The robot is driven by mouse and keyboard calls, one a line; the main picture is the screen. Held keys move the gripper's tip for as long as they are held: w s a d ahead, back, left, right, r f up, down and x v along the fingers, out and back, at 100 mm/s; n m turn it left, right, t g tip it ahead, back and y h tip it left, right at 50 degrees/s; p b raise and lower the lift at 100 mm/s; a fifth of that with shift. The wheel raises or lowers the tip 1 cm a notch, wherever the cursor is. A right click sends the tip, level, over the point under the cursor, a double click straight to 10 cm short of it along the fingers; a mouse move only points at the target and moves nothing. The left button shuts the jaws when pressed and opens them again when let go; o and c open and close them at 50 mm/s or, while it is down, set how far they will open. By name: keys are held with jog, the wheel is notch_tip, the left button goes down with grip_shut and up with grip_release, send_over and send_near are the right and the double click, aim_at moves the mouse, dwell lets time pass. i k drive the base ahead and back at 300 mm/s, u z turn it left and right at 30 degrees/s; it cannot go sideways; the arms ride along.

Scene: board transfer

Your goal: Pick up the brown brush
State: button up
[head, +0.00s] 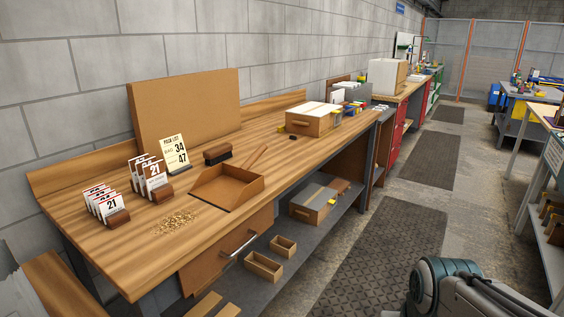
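The brown brush (217,155) lies on the wooden workbench (120,245), toward its back edge, in front of a large brown upright board. It is a small block with a brown body and a darker part. It stands just behind an open brown dustpan-like tray (239,201), apart from my arm. Part of my arm shows at the bottom right of the head view, well away from the bench top. My gripper is not in view.
Wood shavings (174,222) lie in front of the tray. Number-card holders (118,217) and a sign (175,153) stand left of the brush. A wooden box (310,121) sits farther right. Floor mats (385,250) cover the open aisle beside the bench.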

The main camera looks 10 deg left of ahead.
aim_at(217, 154)
jog(key=z, duration=0.55)
jog(key=i, duration=1.7)
jog(key=u, duration=1.25)
jog(key=i, duration=0.75)
jog(key=u, duration=0.9)
